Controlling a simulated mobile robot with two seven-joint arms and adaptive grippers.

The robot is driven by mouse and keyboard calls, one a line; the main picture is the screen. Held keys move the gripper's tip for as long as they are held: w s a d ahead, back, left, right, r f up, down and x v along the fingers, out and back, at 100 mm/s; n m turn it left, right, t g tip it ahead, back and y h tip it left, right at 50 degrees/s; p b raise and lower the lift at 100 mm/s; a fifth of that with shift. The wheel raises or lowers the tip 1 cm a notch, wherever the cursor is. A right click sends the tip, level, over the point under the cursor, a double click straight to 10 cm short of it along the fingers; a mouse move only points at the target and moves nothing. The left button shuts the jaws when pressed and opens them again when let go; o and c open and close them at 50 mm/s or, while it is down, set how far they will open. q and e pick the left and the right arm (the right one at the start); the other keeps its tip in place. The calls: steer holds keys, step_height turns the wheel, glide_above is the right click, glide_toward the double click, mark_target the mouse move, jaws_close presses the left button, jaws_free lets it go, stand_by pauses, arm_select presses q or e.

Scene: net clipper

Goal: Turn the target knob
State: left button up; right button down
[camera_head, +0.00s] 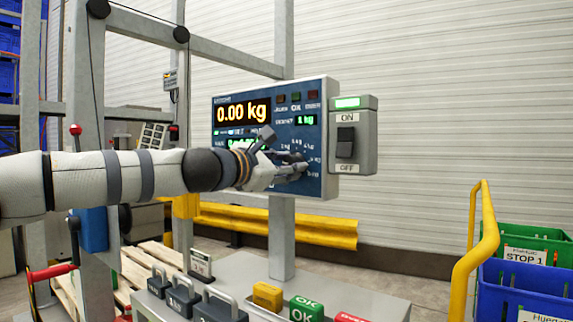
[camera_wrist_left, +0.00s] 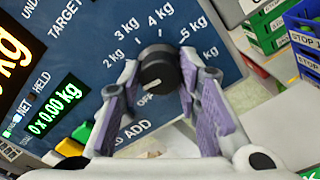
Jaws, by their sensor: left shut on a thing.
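The black round knob (camera_wrist_left: 158,68) sits on the blue face of the scale panel (camera_head: 317,190), with kg labels around it and OFF below it in the left wrist view. A small pale mark on the knob is on the side facing OFF. My left gripper (camera_head: 292,166) is at the lower right of the panel and covers the knob in the head view. In the left wrist view my left gripper (camera_wrist_left: 163,88) has its purple-padded fingers on both sides of the knob, shut on it. My right gripper is not in view.
A grey ON/OFF switch box (camera_head: 364,158) is right beside the panel. A yellow rail (camera_head: 465,262) and green and blue crates (camera_head: 535,285) stand at right.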

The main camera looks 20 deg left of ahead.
arm_select(q)
steer(key=shift+r, duration=0.1)
steer(key=o, duration=1.1)
steer(key=shift+o, duration=0.2)
steer(key=v, duration=1.2)
